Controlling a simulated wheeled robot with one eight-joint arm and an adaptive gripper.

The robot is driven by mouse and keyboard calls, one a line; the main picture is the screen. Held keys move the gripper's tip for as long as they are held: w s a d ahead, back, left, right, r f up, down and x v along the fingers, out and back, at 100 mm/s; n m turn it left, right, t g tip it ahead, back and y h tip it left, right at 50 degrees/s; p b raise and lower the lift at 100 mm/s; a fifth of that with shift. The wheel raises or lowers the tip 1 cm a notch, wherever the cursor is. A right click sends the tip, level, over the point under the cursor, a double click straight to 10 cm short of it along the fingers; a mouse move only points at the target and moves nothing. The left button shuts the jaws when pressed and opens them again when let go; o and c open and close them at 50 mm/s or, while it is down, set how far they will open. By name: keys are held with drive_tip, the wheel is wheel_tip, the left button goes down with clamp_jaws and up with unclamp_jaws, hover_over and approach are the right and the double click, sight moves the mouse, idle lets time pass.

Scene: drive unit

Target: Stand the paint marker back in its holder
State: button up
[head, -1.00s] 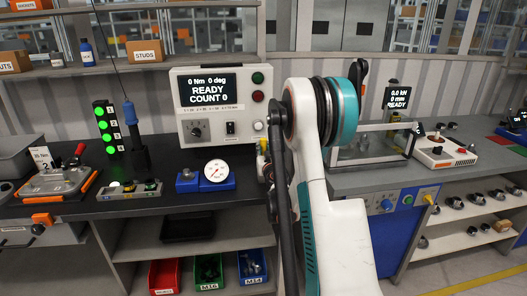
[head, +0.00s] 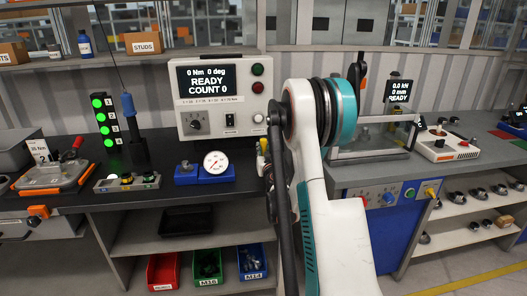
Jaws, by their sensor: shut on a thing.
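My arm (head: 330,200) fills the middle of the head view, and my gripper is not visible in it. I cannot make out a paint marker for certain. Small yellow and white upright items (head: 262,158) stand at the right end of the dark bench, beside the grey console and partly behind my arm. They are too small and too covered to tell whether they are markers or a holder.
The dark bench (head: 105,200) carries a console (head: 222,95) reading READY, a dial gauge (head: 215,163) on a blue base and a green-lit stack light (head: 106,125). Red, green and blue bins (head: 207,266) sit below. A glass-guarded press (head: 372,135) stands right of my arm.

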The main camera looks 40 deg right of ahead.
drive_tip(key=o, duration=1)
drive_tip(key=v, duration=1.2)
